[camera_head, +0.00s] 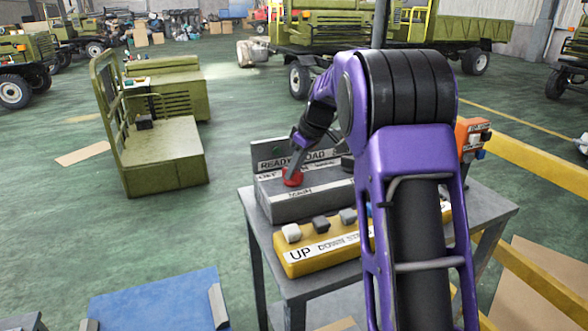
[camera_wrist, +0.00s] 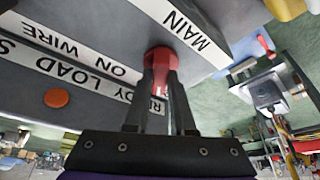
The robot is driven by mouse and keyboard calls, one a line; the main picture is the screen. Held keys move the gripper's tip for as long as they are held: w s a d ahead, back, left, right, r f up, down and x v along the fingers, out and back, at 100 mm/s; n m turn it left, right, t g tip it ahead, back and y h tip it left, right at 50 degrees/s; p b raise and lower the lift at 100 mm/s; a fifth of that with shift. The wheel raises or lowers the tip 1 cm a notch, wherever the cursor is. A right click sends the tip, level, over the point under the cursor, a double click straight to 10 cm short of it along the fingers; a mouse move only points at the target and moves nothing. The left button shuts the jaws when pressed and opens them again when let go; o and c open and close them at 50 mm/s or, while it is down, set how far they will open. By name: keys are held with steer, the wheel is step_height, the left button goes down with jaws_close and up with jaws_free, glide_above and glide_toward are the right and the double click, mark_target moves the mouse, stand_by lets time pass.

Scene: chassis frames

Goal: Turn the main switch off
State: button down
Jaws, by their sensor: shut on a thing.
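The main switch is a red knob (camera_head: 292,180) on the top of a grey control box (camera_head: 312,205). A white label reading MAIN (camera_wrist: 188,30) lies beside it in the wrist view. The red knob (camera_wrist: 160,78) also shows there, between the two dark fingers of my gripper (camera_wrist: 161,62). My gripper (camera_head: 295,168) comes down from above and is shut on the knob. The fingers hide parts of the knob, so I cannot tell its exact setting.
A yellow box (camera_head: 322,250) with several push buttons, labelled UP and DOWN, stands in front on the same grey table (camera_head: 490,205). An orange box (camera_head: 474,135) stands at the right. My arm hides part of the table. Green vehicles stand behind.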

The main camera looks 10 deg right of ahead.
steer(key=shift+d+n+g+p, duration=0.1)
steer(key=shift+n+g+p, duration=0.3)
steer(key=shift+n, duration=0.7)
steer(key=shift+f, duration=0.1)
steer(key=c, duration=0.8)
jaws_free()
steer(key=shift+o, duration=0.2)
steer(key=p+v, duration=0.2)
steer(key=v, duration=1.5)
steer(key=shift+d, duration=0.45)
steer(key=shift+w, duration=0.15)
